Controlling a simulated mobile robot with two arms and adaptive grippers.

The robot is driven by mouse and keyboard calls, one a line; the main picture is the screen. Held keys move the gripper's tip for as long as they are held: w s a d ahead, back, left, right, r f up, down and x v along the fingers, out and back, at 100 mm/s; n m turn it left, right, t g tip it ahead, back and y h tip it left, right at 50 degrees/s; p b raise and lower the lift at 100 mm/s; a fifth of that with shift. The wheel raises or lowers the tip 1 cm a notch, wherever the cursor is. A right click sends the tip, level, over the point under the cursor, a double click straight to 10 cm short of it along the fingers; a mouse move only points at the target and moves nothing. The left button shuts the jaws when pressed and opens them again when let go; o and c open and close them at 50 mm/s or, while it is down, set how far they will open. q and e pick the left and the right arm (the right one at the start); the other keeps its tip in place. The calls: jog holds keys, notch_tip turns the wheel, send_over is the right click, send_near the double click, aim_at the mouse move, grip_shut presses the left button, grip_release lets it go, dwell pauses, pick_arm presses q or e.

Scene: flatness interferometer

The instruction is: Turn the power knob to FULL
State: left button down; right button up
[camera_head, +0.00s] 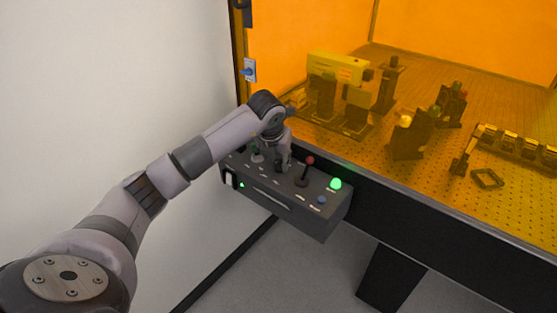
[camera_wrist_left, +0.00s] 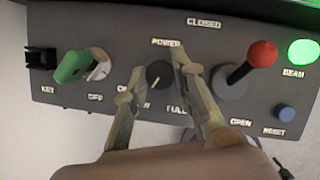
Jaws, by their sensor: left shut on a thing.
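The power knob (camera_wrist_left: 158,74) is a small black dial under the POWER label in the left wrist view, with a pale mark on its lower left side. The FULL label (camera_wrist_left: 177,109) is at its lower right. A label at its lower left is partly covered by a finger. My left gripper (camera_wrist_left: 157,70) is shut on the knob, one finger on each side. In the head view my left gripper (camera_head: 283,160) reaches down to the control box (camera_head: 290,207) and hides the knob. My right gripper is in neither view.
Right of the knob stand a red-tipped lever (camera_wrist_left: 262,54), a lit green BEAM lamp (camera_wrist_left: 303,52) and a blue RESET button (camera_wrist_left: 285,112). A green key (camera_wrist_left: 73,66) is on the left. An orange-screened optical table (camera_head: 440,200) lies behind the box.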

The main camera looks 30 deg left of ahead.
pick_arm(q)
jog(key=n+y, duration=0.1)
jog(key=n, duration=0.2)
jog(key=n+g+y+b, duration=0.1)
jog(key=n, duration=0.2)
jog(key=shift+w+d+r, duration=0.1)
jog(key=shift+w, duration=0.05)
jog(key=n+g, duration=0.1)
jog(key=n, duration=0.2)
jog(key=n+g+y, duration=0.1)
jog(key=n, duration=0.2)
jog(key=shift+w+b, duration=0.1)
jog(key=shift+b, duration=0.3)
jog(key=c, duration=1.3)
grip_release()
jog(key=shift+c, duration=0.2)
jog(key=shift+d, duration=0.1)
jog(key=v, duration=1.2)
